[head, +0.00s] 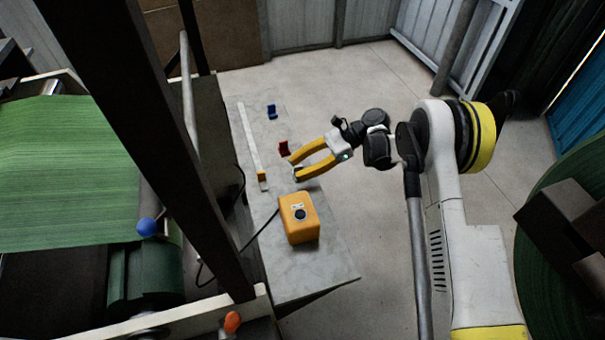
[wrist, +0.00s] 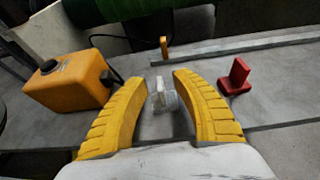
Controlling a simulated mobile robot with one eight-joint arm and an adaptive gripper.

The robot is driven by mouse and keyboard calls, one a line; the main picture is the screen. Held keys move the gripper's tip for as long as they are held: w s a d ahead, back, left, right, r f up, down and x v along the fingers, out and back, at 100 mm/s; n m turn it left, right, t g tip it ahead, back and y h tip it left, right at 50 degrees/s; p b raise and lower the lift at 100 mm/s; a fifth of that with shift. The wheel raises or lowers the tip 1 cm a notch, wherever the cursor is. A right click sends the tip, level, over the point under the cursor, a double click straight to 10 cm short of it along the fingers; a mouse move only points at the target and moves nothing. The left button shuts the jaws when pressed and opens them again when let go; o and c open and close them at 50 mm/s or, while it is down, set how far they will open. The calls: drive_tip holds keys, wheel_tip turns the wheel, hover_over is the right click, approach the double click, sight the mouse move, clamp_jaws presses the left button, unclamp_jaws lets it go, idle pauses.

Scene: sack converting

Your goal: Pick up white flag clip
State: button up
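The white flag clip (wrist: 159,92) stands on the grey table between my gripper's two yellow fingers in the wrist view. My gripper (wrist: 156,82) is open around it, with a gap showing on each side of the clip. In the head view my gripper (head: 292,167) reaches in from the right over the table, with its fingers spread. In that view the clip is too small and too close to the fingers to make out clearly.
A red clip (head: 284,149) stands beside the fingers, and a blue clip (head: 271,111) lies farther back. An orange box with a black button (head: 299,218) sits toward the front.

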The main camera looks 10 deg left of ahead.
sight(300, 166)
clamp_jaws()
drive_tip(key=r+p, duration=0.1)
drive_tip(key=r, duration=0.2)
drive_tip(key=r+p, duration=0.2)
drive_tip(key=r, duration=0.1)
drive_tip(key=r+p, duration=0.1)
drive_tip(key=r, duration=0.3)
drive_tip(key=shift+d+r, duration=0.1)
drive_tip(key=shift+d, duration=0.15)
